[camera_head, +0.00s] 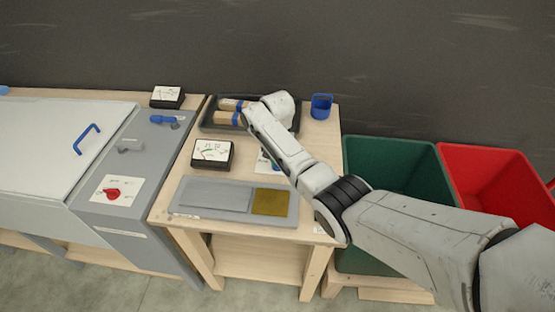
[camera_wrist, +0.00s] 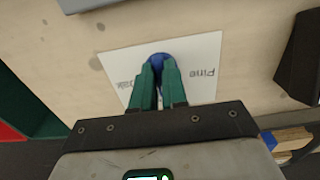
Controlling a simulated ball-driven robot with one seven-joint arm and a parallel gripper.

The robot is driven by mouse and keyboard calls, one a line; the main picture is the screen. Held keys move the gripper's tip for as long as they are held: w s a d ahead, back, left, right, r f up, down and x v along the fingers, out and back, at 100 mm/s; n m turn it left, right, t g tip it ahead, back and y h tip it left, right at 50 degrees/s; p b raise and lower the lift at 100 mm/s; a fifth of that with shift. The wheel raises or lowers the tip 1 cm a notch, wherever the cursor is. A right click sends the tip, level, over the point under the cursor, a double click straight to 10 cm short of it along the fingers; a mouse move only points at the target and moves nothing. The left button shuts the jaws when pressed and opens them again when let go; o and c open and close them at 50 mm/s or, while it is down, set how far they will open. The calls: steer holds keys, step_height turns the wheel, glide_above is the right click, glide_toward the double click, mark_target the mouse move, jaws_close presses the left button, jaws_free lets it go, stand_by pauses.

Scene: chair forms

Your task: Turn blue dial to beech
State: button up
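The blue dial (camera_wrist: 158,59) sits on a white card (camera_wrist: 203,50) in the wrist view. The word "Pine" reads at the card's right, and "Oak" seems to read at its left, both turned over. A "Beech" label is not visible; my gripper covers the card's near part. My gripper (camera_wrist: 158,68) has its green fingers close together with the dial between their tips, and looks shut on it. In the head view the card (camera_head: 264,162) shows beside my arm on the wooden table (camera_head: 175,203), while the dial and fingers are mostly hidden.
A meter (camera_head: 212,153) stands left of the card, and a grey plate (camera_head: 213,196) lies in front. A dark tray (camera_head: 207,126) with wooden pieces and a blue cup (camera_head: 321,106) stand behind. Green (camera_head: 390,150) and red (camera_head: 490,160) bins stand at right.

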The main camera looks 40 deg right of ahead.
steer(key=o, duration=0.5)
steer(key=shift+c, duration=0.2)
steer(key=shift+r, duration=0.1)
step_height(320, 180, up, 11)
steer(key=b, duration=0.1)
steer(key=shift+f, duration=0.2)
stand_by(0.4)
